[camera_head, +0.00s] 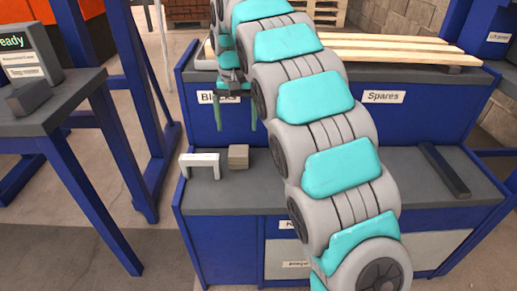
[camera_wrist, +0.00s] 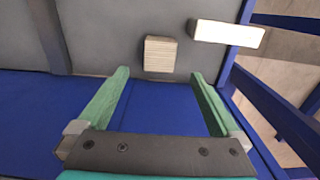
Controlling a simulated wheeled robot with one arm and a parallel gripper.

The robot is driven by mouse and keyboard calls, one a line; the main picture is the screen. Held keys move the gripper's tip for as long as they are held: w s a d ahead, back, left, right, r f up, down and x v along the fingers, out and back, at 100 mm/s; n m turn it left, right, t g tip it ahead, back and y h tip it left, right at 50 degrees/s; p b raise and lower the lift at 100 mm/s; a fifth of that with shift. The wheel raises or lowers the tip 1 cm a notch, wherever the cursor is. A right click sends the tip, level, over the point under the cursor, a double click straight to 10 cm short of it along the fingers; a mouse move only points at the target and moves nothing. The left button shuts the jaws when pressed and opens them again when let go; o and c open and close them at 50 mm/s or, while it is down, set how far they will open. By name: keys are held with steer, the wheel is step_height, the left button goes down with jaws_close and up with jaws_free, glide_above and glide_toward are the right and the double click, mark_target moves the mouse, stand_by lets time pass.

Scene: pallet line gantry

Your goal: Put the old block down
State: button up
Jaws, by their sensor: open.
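A small beige block (camera_head: 238,157) sits on the grey lower shelf (camera_head: 345,192) of the blue station, left of my arm. It also shows in the wrist view (camera_wrist: 160,53), just beyond the fingertips and between their lines. My gripper (camera_head: 235,125) is open, its two green fingers pointing down in front of the blue panel, behind and above the block. In the wrist view my gripper (camera_wrist: 159,75) has nothing between its fingers and looks apart from the block. I cannot tell whether this is the old block.
A white bracket-like piece (camera_head: 200,161) stands left of the block, near the shelf's left edge. A dark bar (camera_head: 445,170) lies at the shelf's right. Pale wooden slats (camera_head: 400,50) lie on the upper level, above the "Spares" label (camera_head: 384,97). A table with a screen (camera_head: 18,58) stands left.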

steer(key=s+d, duration=1.2)
steer(key=s, duration=0.5)
steer(key=s+d+f, duration=0.1)
steer(key=s+f, duration=0.2)
steer(key=s, duration=0.5)
steer(key=s+d+f+g, duration=0.1)
steer(key=s+d+f, duration=0.1)
steer(key=s, duration=0.6)
steer(key=s+d+f, duration=0.2)
steer(key=s+f, duration=0.2)
steer(key=s, duration=0.4)
steer(key=shift+d+f+g, duration=0.2)
steer(key=shift+f+g, duration=0.1)
steer(key=shift+g, duration=0.1)
